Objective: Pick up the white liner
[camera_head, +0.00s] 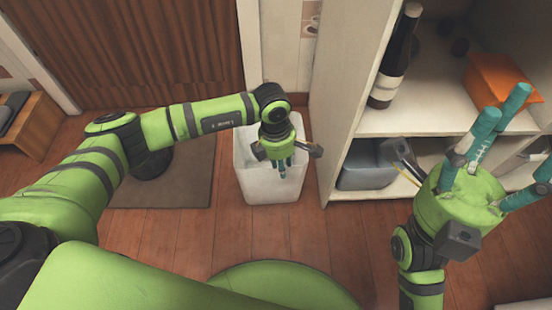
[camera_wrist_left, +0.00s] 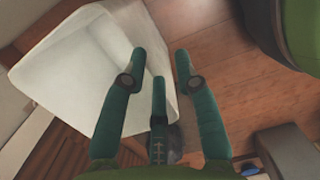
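The white liner appears as a white, open-topped, bin-shaped container (camera_head: 262,186) on the wooden floor in the head view. I cannot tell a separate bin from the liner. My left gripper (camera_head: 282,169) points down over its right part, near the rim. In the left wrist view, the white container (camera_wrist_left: 70,62) fills the upper left, and the left gripper (camera_wrist_left: 159,68) has its fingers apart with nothing between them. They overlap its near edge; contact cannot be told. My right gripper (camera_head: 518,128) is spread open and empty, fingers up, at the right.
A white shelf unit (camera_head: 345,100) stands right of the container, holding a dark bottle (camera_head: 394,62), an orange box (camera_head: 500,76) and a grey bin (camera_head: 366,166). A mat (camera_head: 185,190) lies to the left. A wooden stand (camera_head: 36,128) is far left. Floor in front is clear.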

